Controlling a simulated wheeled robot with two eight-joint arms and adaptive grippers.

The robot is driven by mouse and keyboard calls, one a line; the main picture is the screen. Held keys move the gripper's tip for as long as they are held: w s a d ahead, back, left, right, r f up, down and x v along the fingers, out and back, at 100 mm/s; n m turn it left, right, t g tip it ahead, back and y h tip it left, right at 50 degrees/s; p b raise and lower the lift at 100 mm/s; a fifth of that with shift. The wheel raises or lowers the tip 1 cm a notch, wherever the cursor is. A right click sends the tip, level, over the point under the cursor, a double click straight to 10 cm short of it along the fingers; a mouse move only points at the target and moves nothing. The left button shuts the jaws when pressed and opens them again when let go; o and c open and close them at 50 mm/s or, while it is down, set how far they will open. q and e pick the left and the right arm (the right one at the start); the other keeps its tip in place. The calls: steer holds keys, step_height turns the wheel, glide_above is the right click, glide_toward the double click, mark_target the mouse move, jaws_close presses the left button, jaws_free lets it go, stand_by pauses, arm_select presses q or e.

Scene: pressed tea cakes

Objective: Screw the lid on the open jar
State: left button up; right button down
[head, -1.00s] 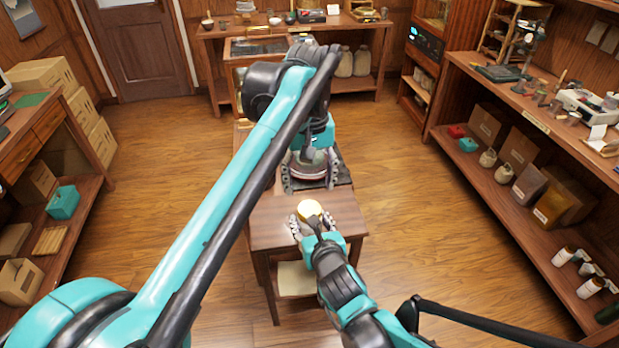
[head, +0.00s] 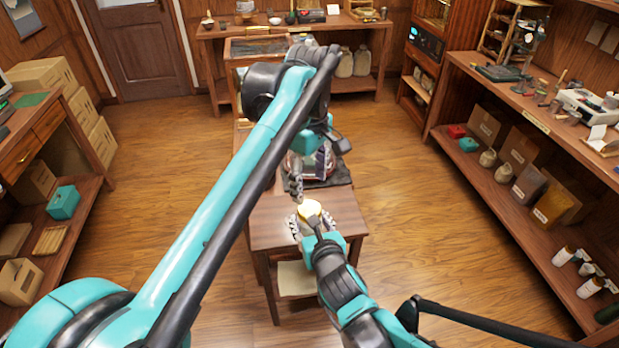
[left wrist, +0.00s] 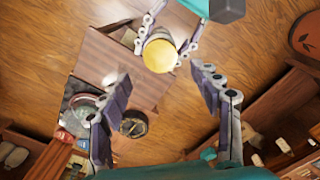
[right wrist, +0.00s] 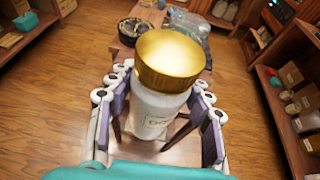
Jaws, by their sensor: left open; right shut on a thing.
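A white jar (right wrist: 157,110) with a label stands upright in my right gripper (right wrist: 160,95), which is shut around its body. A gold lid (right wrist: 170,60) sits on top of the jar; whether its thread is fully tight cannot be told. The lid also shows in the head view (head: 309,209) and in the left wrist view (left wrist: 159,55). My left gripper (left wrist: 158,77) is open and empty, its fingers spread wide and apart from the lid. In the head view it is just beyond the jar, partly hidden by its own arm.
The jar is over the near part of a small wooden table (head: 268,228). A dark round dish (left wrist: 133,124) and a clear glass-like item (left wrist: 82,108) are at its far end. Loaded shelves (head: 540,130) stand right. The floor between is clear.

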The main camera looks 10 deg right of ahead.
mark_target(309, 208)
arm_select(q)
step_height(309, 208, down, 7)
steer(key=shift+f, duration=0.2)
stand_by(0.3)
steer(key=c, duration=1.2)
steer(key=m, duration=1.5)
steer(key=shift+m, duration=0.3)
steer(key=m, duration=0.5)
steer(key=shift+m, duration=0.4)
steer(key=o, duration=1.3)
steer(key=shift+o, duration=0.2)
